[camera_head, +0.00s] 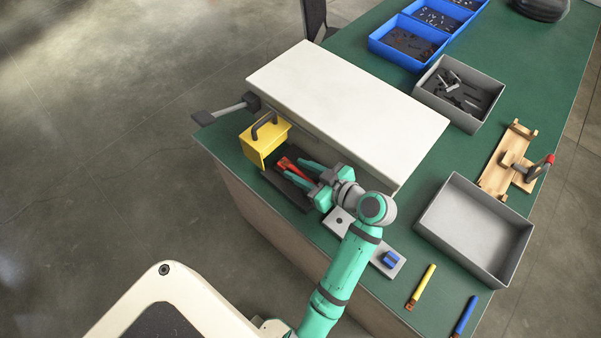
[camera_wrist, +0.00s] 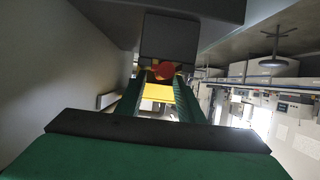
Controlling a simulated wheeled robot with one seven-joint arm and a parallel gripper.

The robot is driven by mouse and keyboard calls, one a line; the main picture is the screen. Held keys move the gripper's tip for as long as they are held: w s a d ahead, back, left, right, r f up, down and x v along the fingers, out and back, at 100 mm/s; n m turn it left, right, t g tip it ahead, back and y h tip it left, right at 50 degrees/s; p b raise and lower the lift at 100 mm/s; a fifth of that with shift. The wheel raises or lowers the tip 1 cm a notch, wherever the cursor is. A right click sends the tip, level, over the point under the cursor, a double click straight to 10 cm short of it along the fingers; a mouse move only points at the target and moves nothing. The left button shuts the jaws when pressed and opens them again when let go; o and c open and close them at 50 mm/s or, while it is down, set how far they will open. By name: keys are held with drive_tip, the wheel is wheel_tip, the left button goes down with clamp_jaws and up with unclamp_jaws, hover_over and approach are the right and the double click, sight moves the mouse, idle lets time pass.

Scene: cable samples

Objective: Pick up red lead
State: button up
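The red lead (camera_head: 288,163) lies by the dark base of the yellow device, pointing lengthwise between my gripper's fingers. In the wrist view its rounded red end (camera_wrist: 161,71) shows between the far ends of the fingers. My gripper (camera_head: 297,172) has green fingers set apart on both sides of the lead. In the wrist view the fingertips (camera_wrist: 160,82) stand apart, with yellow visible in the gap. I cannot tell whether either finger touches the lead. Part of the lead is hidden by the fingers.
The yellow device with a handle (camera_head: 262,145) stands just beyond the fingertips. A long white box (camera_head: 345,105) is close behind the gripper. A yellow lead (camera_head: 421,287) and a blue lead (camera_head: 465,316) lie at the front right. An empty grey tray (camera_head: 425,222) is at right.

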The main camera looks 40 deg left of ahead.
drive_tip(key=shift+a+f, duration=0.1)
drive_tip(key=shift+a, duration=0.15)
clamp_jaws()
